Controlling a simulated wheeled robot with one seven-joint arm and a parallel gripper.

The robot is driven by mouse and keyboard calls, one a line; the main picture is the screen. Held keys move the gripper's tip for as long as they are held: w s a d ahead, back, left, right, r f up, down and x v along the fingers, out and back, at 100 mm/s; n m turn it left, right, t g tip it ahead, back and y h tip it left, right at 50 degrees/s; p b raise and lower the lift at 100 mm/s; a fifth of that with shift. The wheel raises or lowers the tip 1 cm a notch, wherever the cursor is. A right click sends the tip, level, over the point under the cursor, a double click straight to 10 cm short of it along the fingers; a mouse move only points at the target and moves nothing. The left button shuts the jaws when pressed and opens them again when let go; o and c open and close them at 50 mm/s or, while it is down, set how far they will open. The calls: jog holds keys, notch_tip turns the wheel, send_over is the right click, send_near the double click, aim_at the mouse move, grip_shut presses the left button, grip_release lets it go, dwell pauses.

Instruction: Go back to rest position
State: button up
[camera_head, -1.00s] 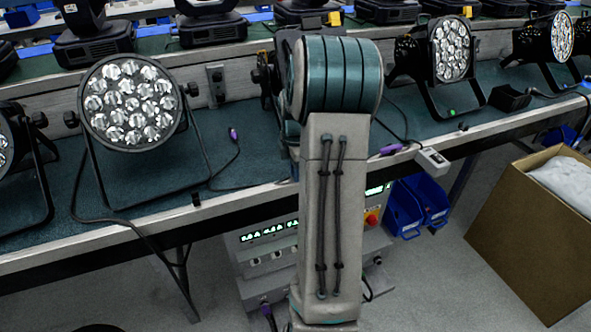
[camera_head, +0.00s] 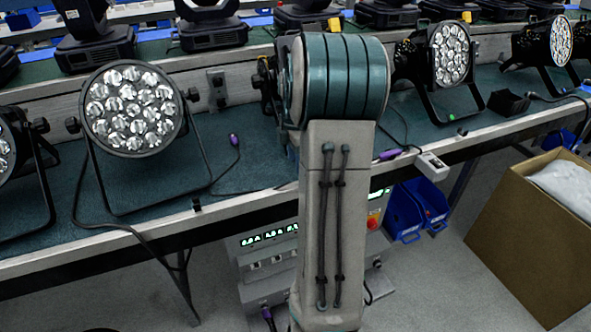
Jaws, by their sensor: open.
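My arm rises in the middle of the head view, with its grey link and teal joint in front of the workbench (camera_head: 252,177). My gripper is not visible; the arm's own joint hides what lies behind it. A par can (camera_head: 133,110) with many clear lenses stands on its black bracket on the bench, left of my arm. Another par can (camera_head: 449,53) stands to the right of the arm, with a small green light at its base.
A cardboard box (camera_head: 530,235) with a white bag stands on the floor at right. Blue bins (camera_head: 404,211) and a grey control unit (camera_head: 268,262) with green displays are under the bench. Cables with purple connectors (camera_head: 234,140) lie on the bench. Moving-head lights (camera_head: 212,27) line the back shelf.

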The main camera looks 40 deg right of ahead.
notch_tip(320, 180, up, 7)
jog(key=shift+p, duration=0.4)
jog(key=s+a+r+m+p, duration=0.25)
jog(key=a+r, duration=0.25)
jog(key=a, duration=0.4)
jog(key=s+a+r+m+t+p, duration=0.1)
jog(key=s+a+m+p, duration=0.3)
jog(key=a, duration=0.5)
jog(key=s+a+r+m+t+p, duration=0.1)
jog(key=s+a+r+m+p, duration=0.3)
jog(key=s+a+m, duration=0.4)
jog(key=shift+s+a+t, duration=0.4)
jog(key=shift+s+a, duration=0.3)
jog(key=shift+s, duration=0.55)
